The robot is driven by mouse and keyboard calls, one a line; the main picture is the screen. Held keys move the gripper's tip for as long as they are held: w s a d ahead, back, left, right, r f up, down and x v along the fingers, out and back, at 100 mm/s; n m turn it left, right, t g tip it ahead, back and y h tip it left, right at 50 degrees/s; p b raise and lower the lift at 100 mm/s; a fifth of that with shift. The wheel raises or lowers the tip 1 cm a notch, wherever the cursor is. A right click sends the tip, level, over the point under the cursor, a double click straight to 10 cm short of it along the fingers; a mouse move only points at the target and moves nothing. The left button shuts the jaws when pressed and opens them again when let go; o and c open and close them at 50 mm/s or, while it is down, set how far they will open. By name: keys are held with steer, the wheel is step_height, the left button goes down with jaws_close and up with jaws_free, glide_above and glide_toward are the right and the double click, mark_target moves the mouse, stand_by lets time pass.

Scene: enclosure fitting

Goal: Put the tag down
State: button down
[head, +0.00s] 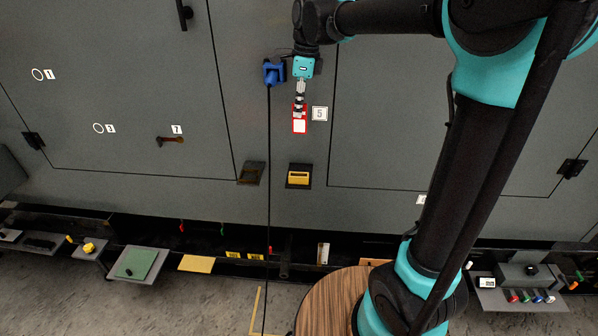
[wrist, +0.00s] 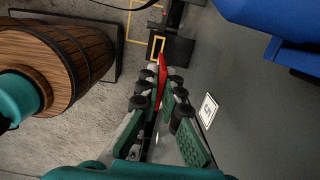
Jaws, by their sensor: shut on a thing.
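The tag (head: 299,121) is red with a white panel and hangs upright below my gripper (head: 299,103) in the head view, in front of the grey enclosure wall. My gripper is shut on the tag's upper end. In the wrist view the tag (wrist: 162,76) shows edge-on as a thin red strip between the fingertips of my gripper (wrist: 160,92). The tag is to the left of the white plate marked 5 (head: 319,113). I cannot tell whether the tag touches the wall.
A blue device (head: 273,73) with a black cable is left of my gripper. A yellow-fronted holder (head: 299,178) is on the wall below the tag. Small shelves, including one with a green mat (head: 136,263), line the bottom. A wooden barrel (wrist: 60,60) stands on the floor.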

step_height(320, 180, down, 19)
steer(key=shift+r, duration=0.1)
stand_by(0.4)
steer(key=c, duration=2.2)
jaws_free()
steer(key=shift+f, duration=0.25)
steer(key=o, duration=0.5)
steer(key=shift+r, duration=0.15)
